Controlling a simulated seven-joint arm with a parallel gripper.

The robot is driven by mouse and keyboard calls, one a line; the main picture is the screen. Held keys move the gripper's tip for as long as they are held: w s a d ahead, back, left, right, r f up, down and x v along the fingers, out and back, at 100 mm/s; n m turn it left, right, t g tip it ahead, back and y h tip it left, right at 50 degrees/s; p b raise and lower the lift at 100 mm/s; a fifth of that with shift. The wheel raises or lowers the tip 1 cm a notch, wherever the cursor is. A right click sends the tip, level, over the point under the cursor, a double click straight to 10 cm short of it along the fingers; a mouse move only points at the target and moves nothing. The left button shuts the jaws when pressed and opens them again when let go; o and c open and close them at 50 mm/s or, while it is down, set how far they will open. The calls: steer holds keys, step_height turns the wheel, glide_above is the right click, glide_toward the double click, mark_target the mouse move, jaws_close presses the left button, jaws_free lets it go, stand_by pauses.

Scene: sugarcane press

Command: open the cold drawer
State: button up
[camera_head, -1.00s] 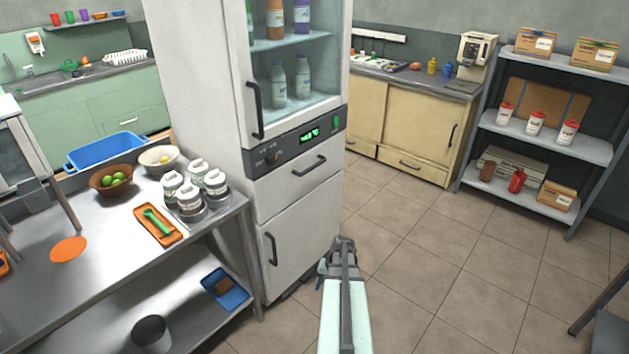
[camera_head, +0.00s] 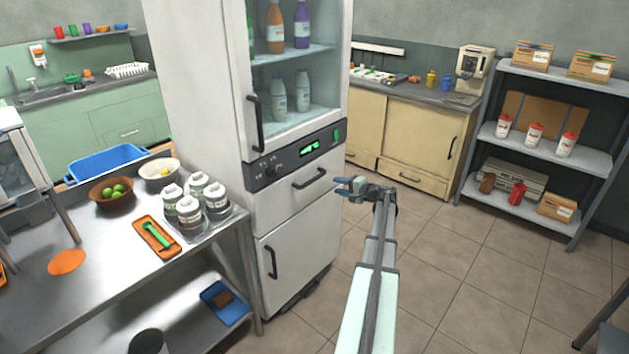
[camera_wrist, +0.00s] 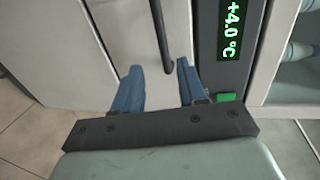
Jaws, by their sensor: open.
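The cold drawer (camera_head: 285,204) is the shut white front with a dark bar handle (camera_head: 309,179), under the control panel of the tall fridge. My gripper (camera_head: 342,187) is open and empty in the head view, to the right of the handle and apart from it. In the wrist view the two blue fingers of my gripper (camera_wrist: 159,66) point at the drawer front (camera_wrist: 122,30). The end of the handle (camera_wrist: 161,35) shows between the fingertips, closer to the right one. I cannot tell the exact gap in depth.
The control panel (camera_head: 297,154) with a green display sits above the drawer, and a lower door (camera_head: 297,257) below it. A steel table (camera_head: 110,280) with jars stands at the left. The floor (camera_head: 440,260) to the right is clear.

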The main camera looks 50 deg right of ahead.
mark_target(316, 179)
steer(key=x, duration=1.3)
steer(key=shift+w+d, duration=0.2)
steer(key=shift+w, duration=0.25)
steer(key=shift+c, duration=0.2)
jaws_close()
